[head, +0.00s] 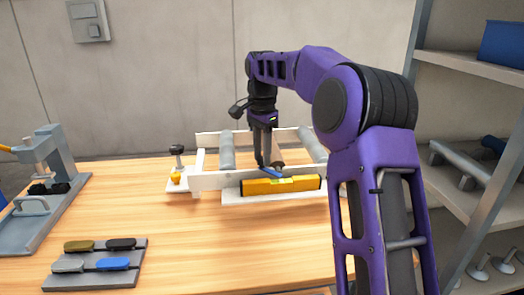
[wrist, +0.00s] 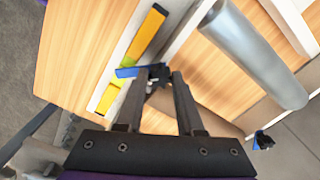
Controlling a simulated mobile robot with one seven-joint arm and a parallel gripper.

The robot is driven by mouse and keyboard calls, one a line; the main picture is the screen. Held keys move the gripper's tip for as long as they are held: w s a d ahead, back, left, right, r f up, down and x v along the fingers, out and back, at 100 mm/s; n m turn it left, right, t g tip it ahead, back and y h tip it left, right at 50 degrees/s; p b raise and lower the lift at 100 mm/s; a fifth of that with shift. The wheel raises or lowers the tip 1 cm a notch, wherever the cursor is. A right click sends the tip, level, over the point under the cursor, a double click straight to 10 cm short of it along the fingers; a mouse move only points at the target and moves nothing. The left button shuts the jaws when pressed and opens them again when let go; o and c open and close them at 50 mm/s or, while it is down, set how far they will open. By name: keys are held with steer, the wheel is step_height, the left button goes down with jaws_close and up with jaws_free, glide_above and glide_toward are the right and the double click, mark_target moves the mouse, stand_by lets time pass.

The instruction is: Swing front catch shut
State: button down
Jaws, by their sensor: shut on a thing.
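The front catch is a small blue lever (head: 272,172) at the front rail of the white frame (head: 210,181). In the wrist view the blue lever (wrist: 128,72) points left from a dark knob and reaches over the yellow bar (wrist: 150,32). My gripper (head: 264,165) comes down from above onto the catch. In the wrist view its fingertips (wrist: 160,78) close around the catch's dark end. The exact contact is partly hidden by the fingers. The yellow bar (head: 260,187) with a greenish middle lies along the frame's front.
A grey press (head: 50,185) and a tray (head: 60,284) of coloured handles sit on the left of the table. Shelves (head: 465,66) stand at the right.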

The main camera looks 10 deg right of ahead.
steer(key=n+p, duration=0.4)
steer(key=shift+r, duration=0.3)
steer(key=shift+f+n+p, duration=0.15)
steer(key=shift+n+p, duration=0.9)
steer(key=shift+n, duration=0.25)
steer(key=shift+f+n+p, duration=0.1)
steer(key=shift+n+p, duration=0.95)
steer(key=shift+n, duration=0.25)
steer(key=c, duration=0.5)
jaws_free()
steer(key=shift+c, duration=0.2)
step_height(320, 180, up, 17)
steer(key=shift+r, duration=0.2)
